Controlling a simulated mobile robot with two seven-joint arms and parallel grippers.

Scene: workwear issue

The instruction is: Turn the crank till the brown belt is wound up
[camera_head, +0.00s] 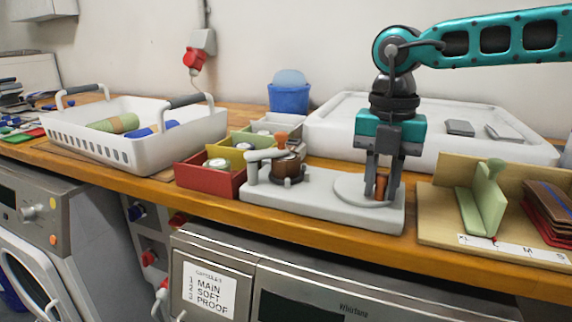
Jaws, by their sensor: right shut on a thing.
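The winder (325,206) is a light grey base plate on the wooden counter. A brown belt (287,172) shows as a roll on the spool at its left end, beside a grey arm-like part; how much is wound I cannot tell. The crank (351,190) is a round grey disc at the right end, with an upright brown handle. My right gripper (381,186) points down from above and is shut on the crank handle, its fingers on either side of it. My left gripper is not in view.
Red and yellow-green boxes (205,182) stand close left of the winder. A white basket (180,143) with rolled cloths is further left. A white tray (325,131) and blue tub (289,98) are behind. A wooden sorting stand (447,218) is close on the right.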

